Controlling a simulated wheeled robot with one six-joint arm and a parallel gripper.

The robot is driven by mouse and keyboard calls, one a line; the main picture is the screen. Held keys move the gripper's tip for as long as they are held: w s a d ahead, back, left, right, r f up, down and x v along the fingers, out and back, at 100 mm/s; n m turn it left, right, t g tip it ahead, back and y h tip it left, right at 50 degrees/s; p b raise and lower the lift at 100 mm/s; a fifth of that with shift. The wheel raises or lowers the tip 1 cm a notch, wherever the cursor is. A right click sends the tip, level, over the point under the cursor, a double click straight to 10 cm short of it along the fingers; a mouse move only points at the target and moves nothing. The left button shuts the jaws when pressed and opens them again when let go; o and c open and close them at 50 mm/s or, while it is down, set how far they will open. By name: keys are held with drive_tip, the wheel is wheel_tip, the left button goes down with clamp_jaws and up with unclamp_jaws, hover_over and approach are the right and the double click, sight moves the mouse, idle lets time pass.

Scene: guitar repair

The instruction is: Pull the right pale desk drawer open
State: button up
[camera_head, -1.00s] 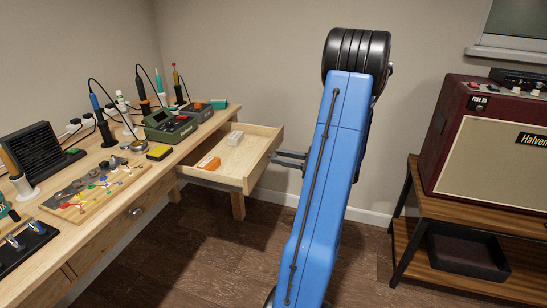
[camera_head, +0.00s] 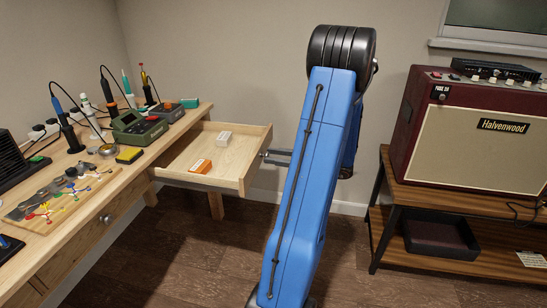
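The right pale desk drawer (camera_head: 236,170) is pulled well out from the far right end of the pale wooden desk (camera_head: 85,228). A white box (camera_head: 224,138) and an orange-and-white box (camera_head: 201,166) lie inside it. My gripper (camera_head: 268,154) is at the drawer's outer front, left of my blue arm. Its dark fingers reach the front panel at handle height. The drawer's handle is hidden by the panel and fingers, but the drawer moves along with the gripper, so the fingers appear shut on it.
The desk top holds a green device (camera_head: 138,128), tools in stands and a board of coloured parts. A maroon amplifier (camera_head: 468,133) stands on a wooden shelf unit (camera_head: 440,199) at right, with a black tray (camera_head: 440,238) below. Dark floor lies open under the drawer.

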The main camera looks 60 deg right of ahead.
drive_tip(key=shift+o, duration=0.9)
drive_tip(key=v, duration=1.7)
drive_tip(key=shift+s, duration=0.2)
